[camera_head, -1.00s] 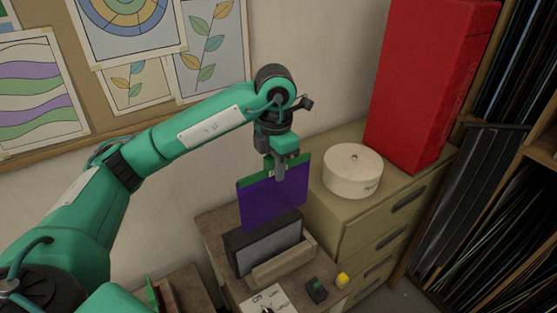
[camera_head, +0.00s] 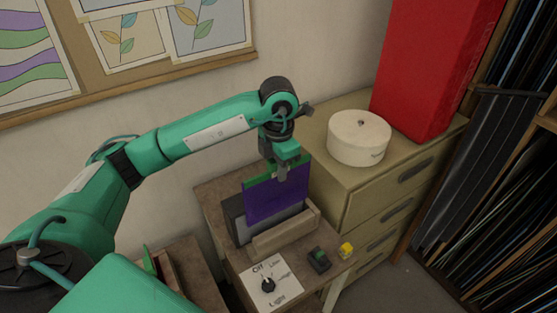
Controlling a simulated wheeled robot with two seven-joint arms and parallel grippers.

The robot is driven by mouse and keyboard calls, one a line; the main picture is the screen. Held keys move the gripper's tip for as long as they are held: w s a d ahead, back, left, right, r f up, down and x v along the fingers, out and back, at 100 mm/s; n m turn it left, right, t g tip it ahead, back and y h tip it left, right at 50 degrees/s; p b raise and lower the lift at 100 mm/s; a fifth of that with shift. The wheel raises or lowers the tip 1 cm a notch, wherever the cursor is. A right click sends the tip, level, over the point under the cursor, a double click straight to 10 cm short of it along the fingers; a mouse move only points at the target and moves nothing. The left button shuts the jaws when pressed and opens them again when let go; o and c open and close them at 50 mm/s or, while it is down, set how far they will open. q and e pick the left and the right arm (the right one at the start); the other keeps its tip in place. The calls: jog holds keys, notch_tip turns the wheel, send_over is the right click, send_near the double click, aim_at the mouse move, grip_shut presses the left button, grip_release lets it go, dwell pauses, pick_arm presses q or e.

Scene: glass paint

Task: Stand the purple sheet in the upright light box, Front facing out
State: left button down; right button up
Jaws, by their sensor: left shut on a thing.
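The purple sheet (camera_head: 276,200), with a green band along its top, is held upright by my left gripper (camera_head: 281,176), which is shut on its top edge. The upright light box (camera_head: 236,219) stands on a small brown table, with a dark frame and a grey panel. The sheet hangs in front of the panel and covers much of it. Its lower edge is close behind the light box's front ledge (camera_head: 286,234); I cannot tell whether it touches. Which face of the sheet is the Front cannot be read. My right gripper is not in view.
A white panel with a dark knob (camera_head: 268,285) sits at the table's front, beside a small dark green block (camera_head: 319,260) and a yellow block (camera_head: 346,250). Drawers (camera_head: 390,190) to the right carry a white round drum (camera_head: 359,137) and a red box (camera_head: 425,70).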

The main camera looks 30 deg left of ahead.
pick_arm(q)
notch_tip(320, 180, down, 9)
jog(key=b, duration=0.6)
jog(key=shift+b, duration=0.4)
jog(key=shift+f, duration=0.2)
jog(key=shift+s+f, duration=0.2)
